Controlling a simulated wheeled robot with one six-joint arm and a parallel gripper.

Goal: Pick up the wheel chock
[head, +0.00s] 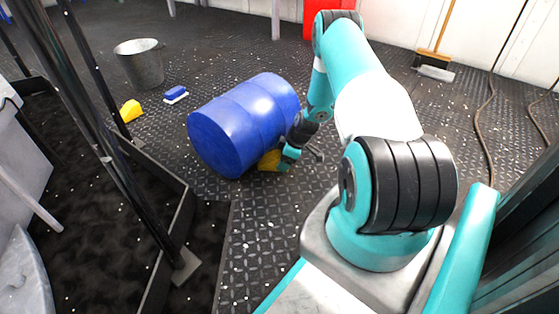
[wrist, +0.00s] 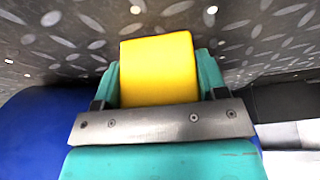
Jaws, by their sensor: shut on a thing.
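A yellow wheel chock (head: 269,160) is beside the right end of a blue barrel (head: 243,122), low over the deck, in the head view. My gripper (head: 284,160) is shut on this chock. In the wrist view the yellow chock (wrist: 158,68) sits between the two teal fingers of my gripper (wrist: 160,85). The deck is close behind it; I cannot tell whether the chock touches the deck. A second yellow chock (head: 130,110) lies on the deck at the left, well apart from my gripper.
The barrel lies on its side, just left of my gripper. A blue brush (head: 175,94) and a metal bucket (head: 140,63) are at the back left. A broom (head: 434,65) stands at the back right, near a cable (head: 484,120). Clear deck lies behind the barrel.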

